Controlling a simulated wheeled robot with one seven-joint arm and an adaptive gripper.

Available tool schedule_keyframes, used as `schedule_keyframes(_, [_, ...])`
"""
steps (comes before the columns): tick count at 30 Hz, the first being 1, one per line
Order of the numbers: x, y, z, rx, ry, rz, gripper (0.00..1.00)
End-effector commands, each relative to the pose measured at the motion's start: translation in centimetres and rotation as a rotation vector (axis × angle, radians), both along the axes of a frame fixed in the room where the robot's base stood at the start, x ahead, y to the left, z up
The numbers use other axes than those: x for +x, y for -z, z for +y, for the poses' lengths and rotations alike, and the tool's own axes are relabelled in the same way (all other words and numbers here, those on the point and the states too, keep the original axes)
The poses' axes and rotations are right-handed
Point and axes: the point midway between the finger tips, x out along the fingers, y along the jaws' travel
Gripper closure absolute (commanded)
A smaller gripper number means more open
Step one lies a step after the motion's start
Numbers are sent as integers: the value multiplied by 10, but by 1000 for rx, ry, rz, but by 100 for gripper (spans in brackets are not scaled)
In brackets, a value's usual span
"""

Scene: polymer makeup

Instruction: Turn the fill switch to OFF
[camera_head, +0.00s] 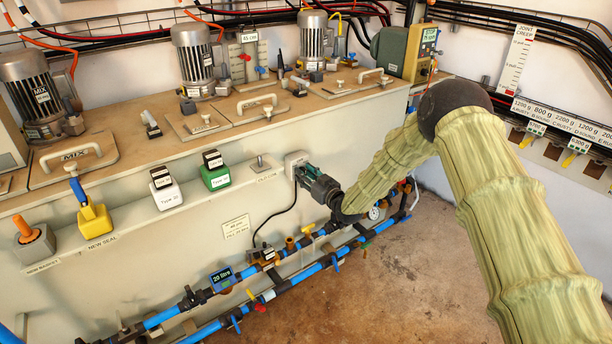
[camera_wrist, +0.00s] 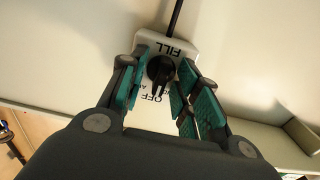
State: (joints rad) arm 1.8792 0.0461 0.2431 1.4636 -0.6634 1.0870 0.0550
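The fill switch is a pale box on the front of the tank, in the head view (camera_head: 294,163) and the wrist view (camera_wrist: 183,50). Its black knob (camera_wrist: 160,69) sits between the words FILL and OFF, which read upside down in the wrist view. The knob's narrow end appears to point down towards OFF, but its exact setting is hard to tell. My gripper (camera_head: 305,174) is at the switch and hides part of it in the head view. In the wrist view my gripper (camera_wrist: 156,88) is open, its teal pads on either side of the knob with visible gaps.
A black cable (camera_head: 283,214) hangs below the switch towards blue pipes (camera_head: 330,262) with valves. A ledge to the left holds a green block (camera_head: 215,177), a white block (camera_head: 167,194) and a yellow block (camera_head: 94,220). Motors stand on the tank top (camera_head: 150,104).

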Motion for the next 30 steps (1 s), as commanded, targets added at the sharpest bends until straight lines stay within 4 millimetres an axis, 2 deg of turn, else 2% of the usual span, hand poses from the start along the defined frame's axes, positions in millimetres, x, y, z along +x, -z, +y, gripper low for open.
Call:
schedule_keyframes(5, [-7, 0, -6, -1, 1, 1, 68])
schedule_keyframes(8, [-17, 0, -14, 0, 2, 1, 68])
schedule_keyframes(21, [-79, 0, -59, 1, 1, 1, 68])
schedule_keyframes(30, [-97, 0, -71, 1, 0, 1, 68])
